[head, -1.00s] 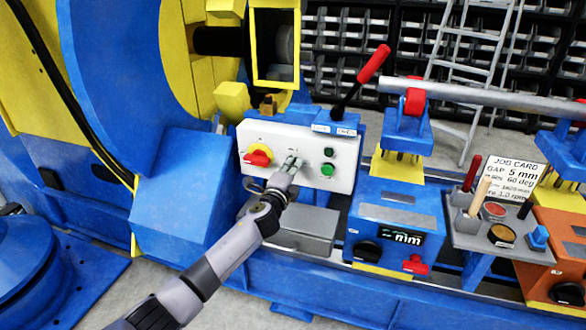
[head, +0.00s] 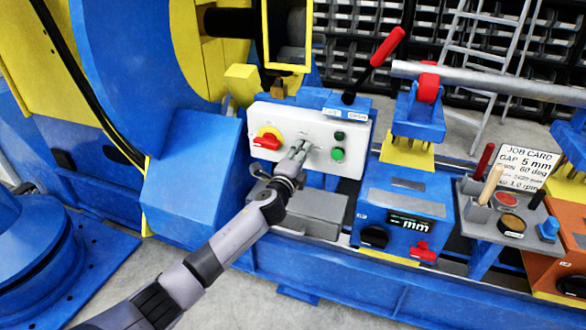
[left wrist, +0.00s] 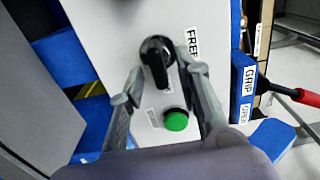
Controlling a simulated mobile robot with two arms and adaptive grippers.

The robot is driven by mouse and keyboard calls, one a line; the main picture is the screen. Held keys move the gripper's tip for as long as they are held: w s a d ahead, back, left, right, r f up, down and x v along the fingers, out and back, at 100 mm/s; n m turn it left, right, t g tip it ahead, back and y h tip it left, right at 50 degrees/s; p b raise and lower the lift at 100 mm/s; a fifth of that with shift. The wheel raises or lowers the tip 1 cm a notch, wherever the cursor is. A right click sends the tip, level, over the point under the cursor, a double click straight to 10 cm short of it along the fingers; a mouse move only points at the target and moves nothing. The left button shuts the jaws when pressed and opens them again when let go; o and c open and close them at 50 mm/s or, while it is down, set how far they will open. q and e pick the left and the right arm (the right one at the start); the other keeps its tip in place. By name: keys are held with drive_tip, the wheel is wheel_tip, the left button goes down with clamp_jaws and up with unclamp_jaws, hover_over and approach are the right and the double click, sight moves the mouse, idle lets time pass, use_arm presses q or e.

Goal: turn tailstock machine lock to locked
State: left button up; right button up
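The white control panel (head: 352,165) on the blue machine carries a black rotary knob (left wrist: 157,55), seen in the left wrist view with a label reading FREE (left wrist: 193,45) beside it. I take this knob for the machine lock; its exact setting is hard to read. My left gripper (head: 301,147) is at the panel, and its fingers (left wrist: 160,72) stand on both sides of the knob, with small gaps showing. It looks open around the knob. In the head view the gripper hides the knob. My right gripper is not in view.
A red-and-yellow rotary switch (head: 267,141) is left of the knob. A green button (head: 337,154) and a dark button (head: 339,136) are to its right. A red-handled lever (head: 387,47) rises behind the panel. A grey box (head: 315,212) lies below it.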

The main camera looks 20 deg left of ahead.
use_arm(q)
drive_tip(key=s, duration=1)
drive_tip(key=shift+s+a, duration=0.2)
drive_tip(key=shift+s, duration=0.05)
